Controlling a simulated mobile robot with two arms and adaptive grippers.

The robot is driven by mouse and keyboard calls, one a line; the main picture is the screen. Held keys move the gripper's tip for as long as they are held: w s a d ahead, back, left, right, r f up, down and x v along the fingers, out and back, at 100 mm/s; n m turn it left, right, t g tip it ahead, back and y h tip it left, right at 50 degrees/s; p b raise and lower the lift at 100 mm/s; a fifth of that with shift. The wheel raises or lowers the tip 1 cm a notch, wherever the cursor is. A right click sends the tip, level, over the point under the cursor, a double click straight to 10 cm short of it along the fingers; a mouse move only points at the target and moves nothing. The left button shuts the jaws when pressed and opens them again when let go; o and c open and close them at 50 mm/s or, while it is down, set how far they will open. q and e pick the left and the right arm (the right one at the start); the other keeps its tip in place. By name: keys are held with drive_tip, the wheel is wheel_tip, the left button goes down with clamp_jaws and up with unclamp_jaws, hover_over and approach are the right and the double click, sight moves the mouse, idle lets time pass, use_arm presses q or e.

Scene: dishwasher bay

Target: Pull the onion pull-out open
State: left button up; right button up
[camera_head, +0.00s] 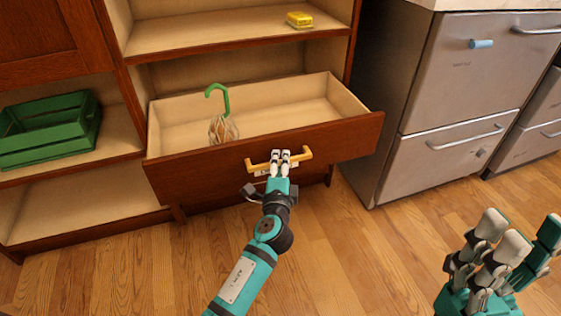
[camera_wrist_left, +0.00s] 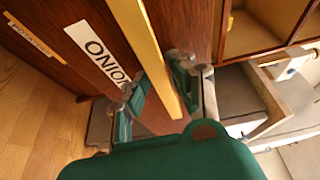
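The onion pull-out (camera_head: 210,172) is a dark wood drawer with a pale inside. It stands well out from the cabinet, its inside open to view. Its front has a yellow bar handle (camera_head: 306,154), and an "ONION" label (camera_wrist_left: 98,50) shows beside the handle in the left wrist view. My left gripper (camera_head: 280,157) is at the middle of the handle, its fingers on both sides of the bar (camera_wrist_left: 160,75), seemingly shut on it. The finger contact is partly hidden. My right gripper (camera_head: 500,245) is open and empty at the lower right, away from the drawer.
A green-hooked item (camera_head: 221,100) with a pale mesh-like bottom is in the drawer. A green crate (camera_head: 50,135) sits on the left shelf, a yellow item (camera_head: 299,19) on the upper shelf. Grey metal units (camera_head: 450,90) stand at right. The wood floor (camera_head: 350,240) in front is clear.

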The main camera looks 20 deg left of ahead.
use_arm(q)
drive_tip(key=shift+o, duration=1)
drive_tip(key=shift+r, duration=0.1)
drive_tip(key=v, duration=1.2)
